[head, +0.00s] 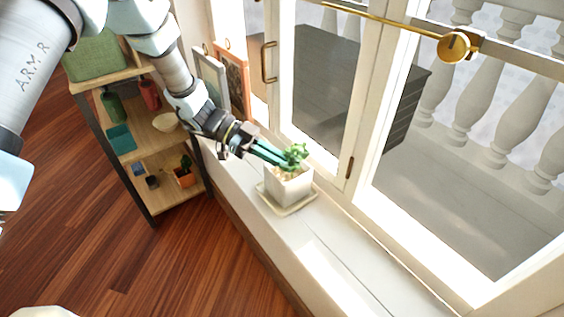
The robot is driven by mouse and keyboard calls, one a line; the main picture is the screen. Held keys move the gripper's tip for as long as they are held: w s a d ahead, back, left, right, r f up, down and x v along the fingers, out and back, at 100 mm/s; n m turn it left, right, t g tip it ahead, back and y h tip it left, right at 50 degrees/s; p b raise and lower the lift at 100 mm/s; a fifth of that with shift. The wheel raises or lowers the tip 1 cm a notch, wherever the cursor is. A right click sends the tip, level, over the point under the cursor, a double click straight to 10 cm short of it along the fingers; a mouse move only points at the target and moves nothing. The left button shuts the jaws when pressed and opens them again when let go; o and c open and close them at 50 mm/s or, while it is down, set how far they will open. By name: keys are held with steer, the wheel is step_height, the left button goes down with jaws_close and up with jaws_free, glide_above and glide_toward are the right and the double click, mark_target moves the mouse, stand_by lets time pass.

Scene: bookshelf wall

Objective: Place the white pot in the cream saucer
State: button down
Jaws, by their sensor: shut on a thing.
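The white pot (288,188) is square and holds a small green plant (295,155). It stands upright at the cream saucer (291,212) on the white windowsill, and the saucer's rim shows around its base. From this angle I cannot tell whether the pot's bottom touches the saucer or is slightly above it. My gripper (280,164) reaches in from the upper left and is shut on the pot's upper rim. The fingertips are partly hidden by the pot and plant.
A wooden shelf unit (150,135) with bottles, bowls and a small orange pot stands at the left. Framed pictures (233,75) lean behind my arm. The window frame (355,130) runs close behind the pot. The sill (335,262) is clear toward the front right.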

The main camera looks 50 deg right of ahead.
steer(key=shift+f, duration=0.3)
steer(key=c, duration=1.4)
jaws_free()
steer(key=shift+f, duration=0.2)
steer(key=shift+c, duration=0.2)
steer(key=o, duration=0.5)
steer(key=shift+c, duration=0.2)
steer(key=shift+r, duration=0.1)
steer(key=b+v, duration=0.1)
steer(key=v, duration=1.1)
steer(key=shift+a, duration=0.1)
